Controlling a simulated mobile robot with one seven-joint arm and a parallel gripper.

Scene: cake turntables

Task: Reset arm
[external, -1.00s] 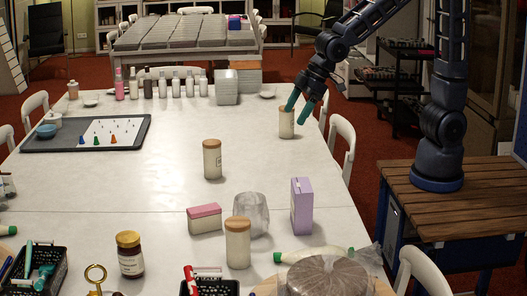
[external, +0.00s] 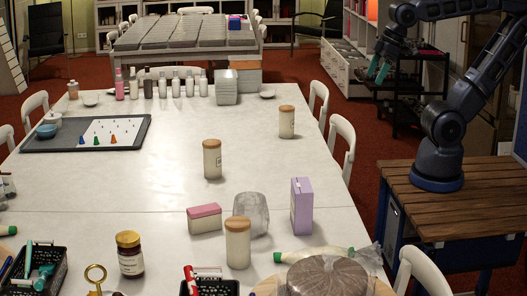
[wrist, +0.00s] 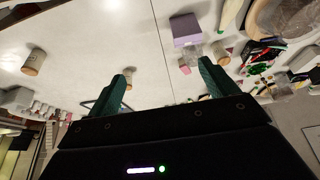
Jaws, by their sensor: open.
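My gripper (external: 378,70) is raised at the upper right, beyond the table's right edge. Its green fingers are apart and empty in the wrist view (wrist: 164,84). Three cream jars with wooden lids stand upright on the table: a far-right jar (external: 286,122), a middle jar (external: 212,160) and a near jar (external: 238,245). My gripper is clear of all of them. In the wrist view, a jar (wrist: 34,62) shows at the left, well away from the fingers.
A dark cart (external: 406,105) stands behind my gripper. White chairs (external: 342,140) line the table's right side.

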